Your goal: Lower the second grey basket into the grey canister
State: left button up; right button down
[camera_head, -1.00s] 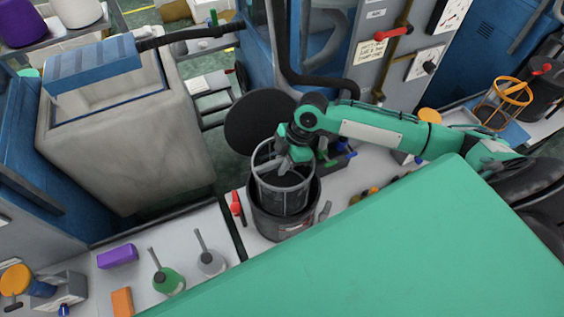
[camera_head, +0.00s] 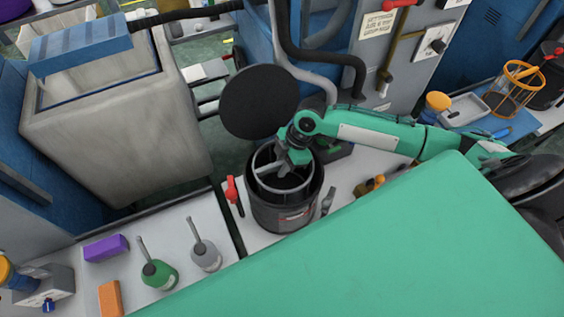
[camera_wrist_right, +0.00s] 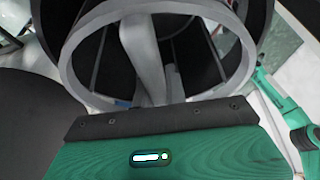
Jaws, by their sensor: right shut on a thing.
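The grey basket (camera_head: 265,160) sits mostly inside the dark grey canister (camera_head: 281,215) in the head view, with its rim and upper part showing above the canister's mouth. My right gripper (camera_head: 289,168) is shut on the basket at its top. In the right wrist view the basket's rim ring (camera_wrist_right: 78,58) and a central grey bar (camera_wrist_right: 150,55) fill the upper middle, with the dark canister wall around them. The fingertips are hidden there. The basket's lower part is hidden in the canister. My left gripper is not in view.
A round dark lid (camera_head: 259,101) stands open behind the canister. A red-handled clamp (camera_head: 232,190) is at its left. An orange basket (camera_head: 514,88) is at far right.

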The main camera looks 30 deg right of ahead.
notch_tip(320, 180, down, 6)
jog(key=b, duration=0.2)
jog(key=shift+f+b, duration=0.15)
jog(key=shift+b, duration=0.2)
jog(key=c, duration=0.7)
grip_release()
jog(key=shift+c, duration=0.2)
notch_tip(320, 180, up, 9)
jog(key=p, duration=0.8)
jog(key=shift+f, duration=0.1)
